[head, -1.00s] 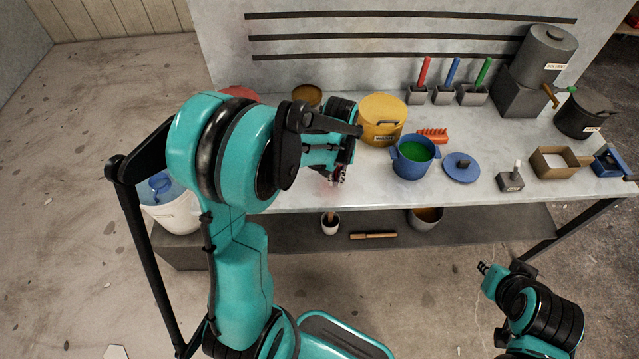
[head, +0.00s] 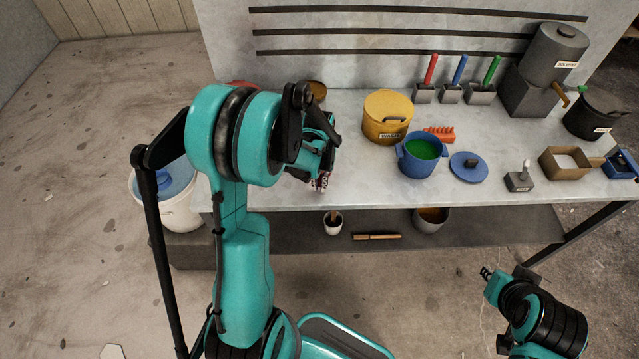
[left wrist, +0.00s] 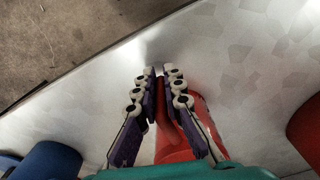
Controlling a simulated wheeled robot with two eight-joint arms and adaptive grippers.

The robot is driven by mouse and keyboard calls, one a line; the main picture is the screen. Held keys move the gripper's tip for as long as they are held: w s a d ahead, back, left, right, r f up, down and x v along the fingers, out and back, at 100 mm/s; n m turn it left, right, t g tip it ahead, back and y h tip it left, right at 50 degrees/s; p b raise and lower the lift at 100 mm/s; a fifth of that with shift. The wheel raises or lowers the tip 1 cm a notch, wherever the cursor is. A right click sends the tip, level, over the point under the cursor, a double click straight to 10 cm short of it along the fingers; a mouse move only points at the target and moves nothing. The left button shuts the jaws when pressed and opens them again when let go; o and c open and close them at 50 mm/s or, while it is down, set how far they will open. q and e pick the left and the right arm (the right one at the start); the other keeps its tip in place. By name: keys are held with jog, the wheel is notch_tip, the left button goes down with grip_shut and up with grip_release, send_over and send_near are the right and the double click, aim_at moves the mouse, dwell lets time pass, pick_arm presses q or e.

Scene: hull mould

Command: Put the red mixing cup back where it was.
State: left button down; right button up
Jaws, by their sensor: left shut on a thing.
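The red mixing cup (left wrist: 174,140) shows in the left wrist view between and below the fingers of my left gripper (left wrist: 160,80). The fingers are shut on its upright red handle part. The cup is at or just above the pale bench top; I cannot tell whether it touches. In the head view my left gripper (head: 319,181) is over the left front part of the bench, and the cup is hidden there by the gripper and arm. My right gripper (head: 486,273) is low at the right, in front of the bench and away from the cup; its fingers are too small to judge.
On the bench (head: 360,185) stand a yellow pot (head: 386,122), a blue pot (head: 421,163) with green contents, and a blue lid (head: 468,166). A red thing (head: 243,84) shows partly behind my left arm. A white bucket (head: 180,205) stands left of the bench.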

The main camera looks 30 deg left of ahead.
pick_arm(q)
jog(key=shift+f, duration=0.25)
jog(key=c, duration=1.6)
grip_release()
jog(key=shift+r, duration=0.1)
jog(key=shift+r, duration=0.35)
notch_tip(320, 180, up, 12)
jog(key=f+p, duration=0.1)
jog(key=p, duration=0.3)
jog(key=s+d+r+m+t, duration=0.1)
jog(key=s+d+r+t, duration=0.1)
jog(key=s+d+r, duration=0.1)
jog(key=s+d+r+m+t, duration=0.1)
jog(key=s+d+r+t, duration=0.1)
jog(key=s+d+r, duration=0.1)
jog(key=s+d+r+m+t, duration=0.1)
jog(key=s+d+r+t, duration=0.2)
jog(key=s+d, duration=0.2)
jog(key=shift+s+d+r, duration=0.2)
jog(key=shift+s+r, duration=0.05)
jog(key=shift+s, duration=0.3)
